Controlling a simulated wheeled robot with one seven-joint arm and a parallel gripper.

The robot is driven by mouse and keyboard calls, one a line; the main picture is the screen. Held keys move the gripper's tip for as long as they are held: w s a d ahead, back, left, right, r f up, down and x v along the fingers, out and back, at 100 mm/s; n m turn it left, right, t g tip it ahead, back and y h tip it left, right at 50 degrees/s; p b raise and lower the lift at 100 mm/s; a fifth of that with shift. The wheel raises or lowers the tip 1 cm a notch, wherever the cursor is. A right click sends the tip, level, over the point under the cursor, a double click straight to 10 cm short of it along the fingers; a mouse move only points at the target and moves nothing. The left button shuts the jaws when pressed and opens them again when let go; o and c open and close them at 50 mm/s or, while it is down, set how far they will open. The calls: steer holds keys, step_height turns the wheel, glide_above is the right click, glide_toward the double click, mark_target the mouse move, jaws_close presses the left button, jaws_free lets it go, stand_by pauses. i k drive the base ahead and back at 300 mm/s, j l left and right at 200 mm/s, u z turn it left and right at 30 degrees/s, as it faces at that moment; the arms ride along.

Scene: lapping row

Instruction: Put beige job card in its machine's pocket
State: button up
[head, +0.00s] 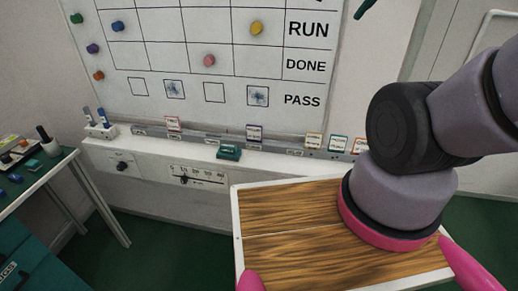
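Several small cards with coloured edges stand along the ledge under the whiteboard. One with a tan or beige-looking edge (314,140) is toward the right; it is too small to read, so I cannot be sure it is the beige job card. Close to it are a teal-edged card (337,143) and an orange-edged card (360,146). Farther left are a reddish card (172,123) and a dark blue card (254,133). Small labels sit along the ledge; I cannot tell which machine each names. My gripper is out of view; only my arm links show at the right.
The whiteboard (232,93) carries RUN, DONE and PASS rows and coloured magnets. A teal block (228,152) rests on the ledge (200,148); markers (101,118) stand at its left. A green-topped table (38,172) is at left. Green floor shows between. A dark green piece (365,8) shows at top.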

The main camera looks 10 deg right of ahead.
mark_target(152, 147)
steer(key=i+j, duration=0.15)
steer(key=j, duration=0.25)
steer(key=i+j, duration=0.15)
steer(key=j, duration=0.25)
steer(key=i+j+z, duration=0.1)
steer(key=j, duration=0.35)
steer(key=j+z, duration=0.1)
steer(key=z, duration=1.6)
steer(key=i+j, duration=0.05)
